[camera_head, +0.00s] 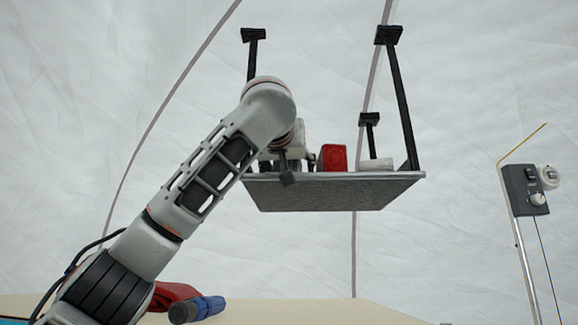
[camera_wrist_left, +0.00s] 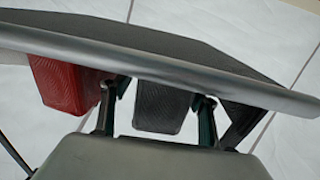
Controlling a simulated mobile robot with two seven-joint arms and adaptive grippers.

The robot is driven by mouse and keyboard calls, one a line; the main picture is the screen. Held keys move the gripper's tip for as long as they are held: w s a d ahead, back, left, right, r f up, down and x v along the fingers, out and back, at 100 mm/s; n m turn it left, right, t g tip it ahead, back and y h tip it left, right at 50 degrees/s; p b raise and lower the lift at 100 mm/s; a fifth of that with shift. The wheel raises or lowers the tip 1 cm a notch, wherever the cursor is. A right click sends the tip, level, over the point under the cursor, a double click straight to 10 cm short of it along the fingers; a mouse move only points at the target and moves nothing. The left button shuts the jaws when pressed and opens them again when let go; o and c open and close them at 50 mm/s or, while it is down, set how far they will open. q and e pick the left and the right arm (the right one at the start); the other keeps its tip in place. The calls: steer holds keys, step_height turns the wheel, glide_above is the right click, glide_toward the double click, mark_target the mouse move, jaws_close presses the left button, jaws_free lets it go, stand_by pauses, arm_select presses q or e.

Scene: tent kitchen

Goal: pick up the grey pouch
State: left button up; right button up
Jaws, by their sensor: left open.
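The grey pouch (camera_wrist_left: 163,108) shows dark grey in the left wrist view, on the shelf between the two fingers of my left gripper (camera_wrist_left: 158,104). The fingers are open, one on each side of the pouch; I cannot tell whether either touches it. In the head view my left gripper (camera_head: 291,166) is at the left front of the hanging shelf (camera_head: 335,190), and my arm and gripper mostly hide the pouch there. My right gripper is not in view.
A red item (camera_head: 333,157) stands just right of my left gripper, also close beside a finger in the wrist view (camera_wrist_left: 66,84). A white item (camera_head: 376,164) lies farther right. Black hangers (camera_head: 397,90) hold the shelf. Below are a blue item (camera_head: 207,306) and red cloth (camera_head: 172,294).

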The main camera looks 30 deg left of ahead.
arm_select(q)
steer(key=c, duration=1.3)
steer(key=shift+o, duration=0.2)
steer(key=shift+r+p, duration=0.45)
steer(key=shift+r, duration=4.5)
